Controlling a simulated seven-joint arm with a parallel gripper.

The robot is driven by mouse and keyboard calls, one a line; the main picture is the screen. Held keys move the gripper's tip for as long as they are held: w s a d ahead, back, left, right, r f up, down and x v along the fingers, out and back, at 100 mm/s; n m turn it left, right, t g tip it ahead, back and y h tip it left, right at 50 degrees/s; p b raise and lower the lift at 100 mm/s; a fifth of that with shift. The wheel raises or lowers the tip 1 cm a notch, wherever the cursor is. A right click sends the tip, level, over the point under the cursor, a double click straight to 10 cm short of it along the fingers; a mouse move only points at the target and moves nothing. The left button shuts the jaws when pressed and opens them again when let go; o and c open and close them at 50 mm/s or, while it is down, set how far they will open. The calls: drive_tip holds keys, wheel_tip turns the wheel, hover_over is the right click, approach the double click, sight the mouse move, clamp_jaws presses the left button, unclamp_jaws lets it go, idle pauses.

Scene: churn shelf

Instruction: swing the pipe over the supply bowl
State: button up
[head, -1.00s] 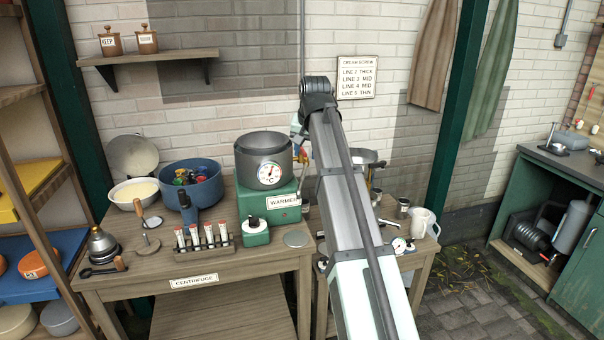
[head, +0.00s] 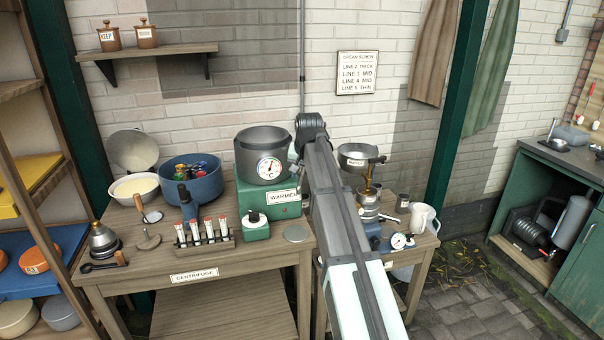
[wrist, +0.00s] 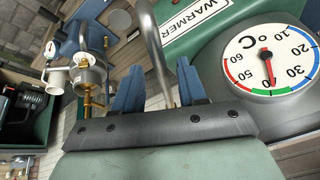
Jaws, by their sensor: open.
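The supply bowl (head: 353,161) is a grey metal bowl on top of the brass-stemmed separator (head: 367,194), right of my arm in the head view. The pipe (wrist: 153,45) is a bent grey metal tube beside the green warmer (wrist: 205,28) in the wrist view. My gripper (wrist: 158,72) is open, with its blue fingers on either side of the pipe. I cannot tell whether either finger touches it. In the head view my arm hides most of the pipe and the gripper. The warmer (head: 262,199) carries a dark pot (head: 262,143) with a dial.
A white jug (head: 422,222) stands right of the separator.

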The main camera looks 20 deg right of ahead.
drive_tip(key=shift+f, duration=0.15)
clamp_jaws()
idle(0.4)
